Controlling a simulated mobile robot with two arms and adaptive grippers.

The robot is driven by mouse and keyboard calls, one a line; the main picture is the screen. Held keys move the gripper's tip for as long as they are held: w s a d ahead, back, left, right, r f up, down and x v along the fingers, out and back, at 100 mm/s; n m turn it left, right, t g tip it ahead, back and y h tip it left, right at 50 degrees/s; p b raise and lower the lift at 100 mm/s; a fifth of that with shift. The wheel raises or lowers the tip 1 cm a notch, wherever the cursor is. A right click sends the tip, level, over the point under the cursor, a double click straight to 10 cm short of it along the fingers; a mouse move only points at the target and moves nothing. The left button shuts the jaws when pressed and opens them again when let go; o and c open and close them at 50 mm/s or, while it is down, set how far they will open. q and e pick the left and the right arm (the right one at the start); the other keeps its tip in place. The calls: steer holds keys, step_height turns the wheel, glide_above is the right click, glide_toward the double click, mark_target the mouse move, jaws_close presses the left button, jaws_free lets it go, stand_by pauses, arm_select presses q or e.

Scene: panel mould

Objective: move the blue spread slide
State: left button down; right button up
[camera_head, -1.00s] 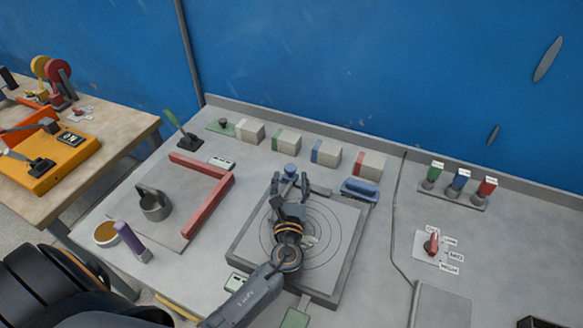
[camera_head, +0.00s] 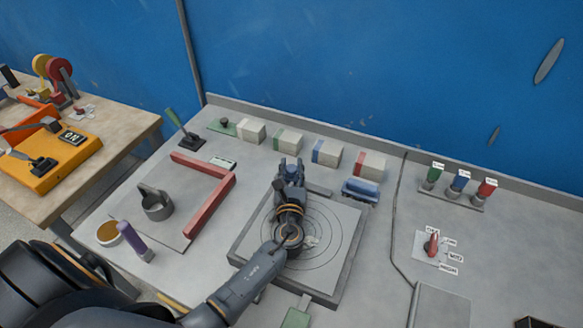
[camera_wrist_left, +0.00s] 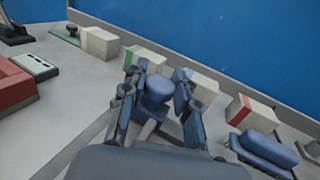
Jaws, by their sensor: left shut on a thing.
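The blue knob (camera_wrist_left: 157,88) of the spread slide is upright, between the fingers of my left gripper (camera_wrist_left: 160,100) in the left wrist view. In the head view my left gripper (camera_head: 290,174) is shut on it at the far edge of the grey square plate (camera_head: 345,245). The fingers hide most of the knob there, and the slide's lower part is largely hidden. The plate carries circle markings, and my left arm reaches across it. My right gripper is not in view.
A blue handled piece (camera_head: 360,191) lies just right of the gripper. A row of pale blocks (camera_head: 327,153) with coloured faces stands behind. A red angled bar (camera_head: 210,205) and a grey cup (camera_head: 155,205) are at left. A red selector (camera_head: 432,243) is at right.

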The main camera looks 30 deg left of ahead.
arm_select(q)
steer(key=shift+a, duration=0.1)
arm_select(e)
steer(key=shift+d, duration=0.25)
arm_select(q)
steer(key=a, duration=0.5)
steer(key=shift+s, duration=0.1)
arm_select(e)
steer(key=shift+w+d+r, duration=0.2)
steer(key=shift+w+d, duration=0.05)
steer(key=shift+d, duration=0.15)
arm_select(q)
steer(key=c, duration=1.4)
jaws_free()
steer(key=shift+a+f, duration=0.1)
steer(key=shift+c, duration=0.2)
steer(key=o, duration=0.5)
steer(key=shift+s+a, duration=0.1)
steer(key=shift+s, duration=0.05)
steer(key=shift+c, duration=0.2)
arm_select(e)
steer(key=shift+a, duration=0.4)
arm_select(q)
steer(key=v, duration=1.2)
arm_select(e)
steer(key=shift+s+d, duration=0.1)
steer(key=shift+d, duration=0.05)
